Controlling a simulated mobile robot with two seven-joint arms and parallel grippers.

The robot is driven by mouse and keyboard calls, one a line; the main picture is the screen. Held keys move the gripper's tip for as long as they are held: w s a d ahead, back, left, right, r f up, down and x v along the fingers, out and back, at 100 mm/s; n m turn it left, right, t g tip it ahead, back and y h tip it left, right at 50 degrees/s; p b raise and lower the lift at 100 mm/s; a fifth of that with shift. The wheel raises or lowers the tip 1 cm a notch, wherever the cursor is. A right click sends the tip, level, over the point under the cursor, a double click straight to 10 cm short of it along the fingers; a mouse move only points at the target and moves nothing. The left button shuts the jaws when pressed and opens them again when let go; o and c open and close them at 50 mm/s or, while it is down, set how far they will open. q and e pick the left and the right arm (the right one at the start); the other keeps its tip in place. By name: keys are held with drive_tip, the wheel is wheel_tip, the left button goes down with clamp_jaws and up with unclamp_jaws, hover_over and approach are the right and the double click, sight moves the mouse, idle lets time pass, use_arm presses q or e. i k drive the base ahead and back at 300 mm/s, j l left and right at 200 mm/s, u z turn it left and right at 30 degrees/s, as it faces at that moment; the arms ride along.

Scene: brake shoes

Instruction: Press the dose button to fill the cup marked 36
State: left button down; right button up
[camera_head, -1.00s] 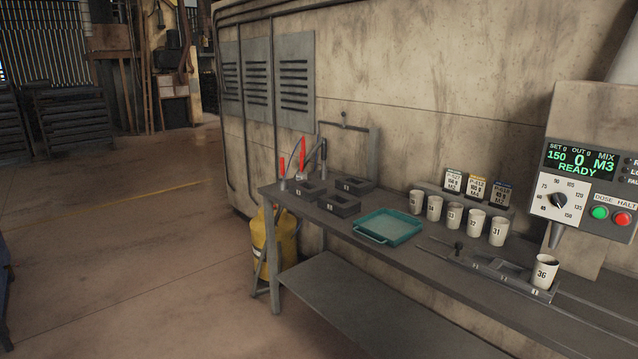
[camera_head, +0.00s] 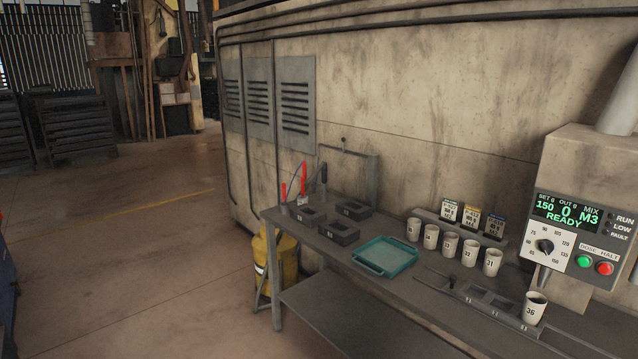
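The cup marked 36 (camera_head: 533,309) stands upright in the right end of a slotted rail fixture (camera_head: 490,310) on the bench, below the dosing machine (camera_head: 575,215). The machine's green button (camera_head: 583,261), under the word DOSE, sits left of the red HALT button (camera_head: 605,268). Its display (camera_head: 566,213) reads SET 150, OUT 0, MIX M3, READY. A black selector dial (camera_head: 545,246) is left of the buttons. The cup's mouth looks dark inside; its contents cannot be told. Neither of my grippers is in view.
Several numbered cups (camera_head: 470,252) stand in a row behind the fixture, before small labelled cards (camera_head: 472,218). A teal tray (camera_head: 386,257) and dark moulds (camera_head: 338,233) lie on the bench's left part. A yellow container (camera_head: 275,257) stands under the bench. Floor at left is open.

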sight(584, 261)
drive_tip(key=z, duration=1.35)
